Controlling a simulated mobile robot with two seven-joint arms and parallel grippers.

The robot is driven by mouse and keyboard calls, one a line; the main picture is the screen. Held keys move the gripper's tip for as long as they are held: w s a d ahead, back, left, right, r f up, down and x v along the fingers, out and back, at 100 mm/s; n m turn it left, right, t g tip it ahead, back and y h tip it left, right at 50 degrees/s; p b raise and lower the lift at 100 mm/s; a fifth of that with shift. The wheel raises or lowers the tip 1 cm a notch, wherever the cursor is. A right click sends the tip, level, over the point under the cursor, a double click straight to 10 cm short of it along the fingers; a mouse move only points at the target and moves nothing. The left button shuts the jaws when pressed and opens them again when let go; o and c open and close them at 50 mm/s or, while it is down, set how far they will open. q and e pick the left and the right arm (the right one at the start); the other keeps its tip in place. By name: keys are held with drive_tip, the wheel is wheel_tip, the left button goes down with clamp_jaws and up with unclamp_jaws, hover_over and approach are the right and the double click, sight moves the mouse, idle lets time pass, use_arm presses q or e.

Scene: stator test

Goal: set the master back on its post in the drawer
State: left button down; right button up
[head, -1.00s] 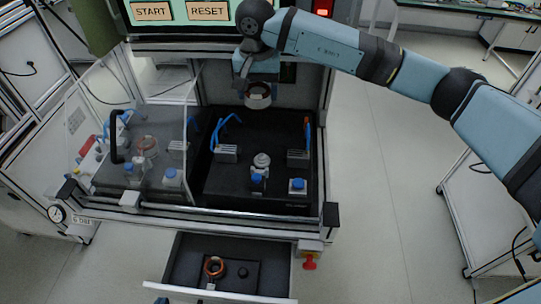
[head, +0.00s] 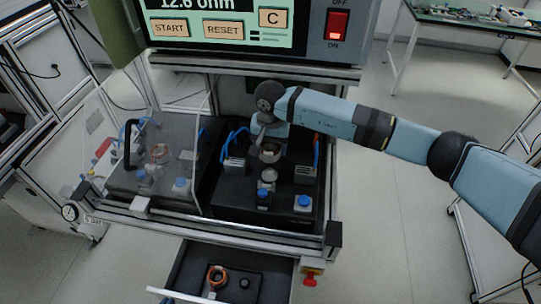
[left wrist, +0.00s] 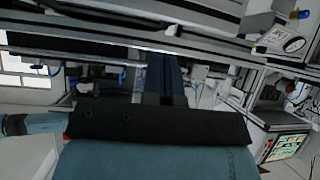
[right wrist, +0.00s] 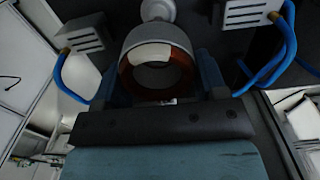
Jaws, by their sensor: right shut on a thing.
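My right gripper (head: 268,136) is shut on a grey ring-shaped stator (head: 270,153) with a copper-coloured inside and a pale label. In the right wrist view the stator (right wrist: 158,62) sits between the two fingers (right wrist: 162,85). It is over the black test bed, just behind a pale round-topped fixture (head: 268,174); I cannot tell whether they touch. The open drawer (head: 180,272) at the bottom holds a copper-coloured ring (head: 217,276) and, right of it, a bare dark post (head: 244,283). My left gripper (left wrist: 166,80) shows only in the left wrist view, fingers together and empty.
Grey clamp blocks (head: 306,174) with blue hoses flank the fixture. A clear guard with a black handle (head: 128,145) covers the left part. The screen panel (head: 225,28) overhangs the bed. A red knob (head: 310,279) sits right of the drawer.

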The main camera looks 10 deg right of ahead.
wheel_tip(320, 180, down, 5)
drive_tip(key=shift+f+p, duration=0.1)
drive_tip(key=shift+p, duration=0.35)
drive_tip(key=shift+f, duration=0.1)
drive_tip(key=shift+f+b, duration=0.2)
drive_tip(key=shift+b, duration=0.2)
drive_tip(key=shift+f+b, duration=0.4)
drive_tip(key=shift+b, duration=0.1)
drive_tip(key=o, duration=1.2)
drive_tip(key=shift+c, duration=0.2)
drive_tip(key=shift+r, duration=0.1)
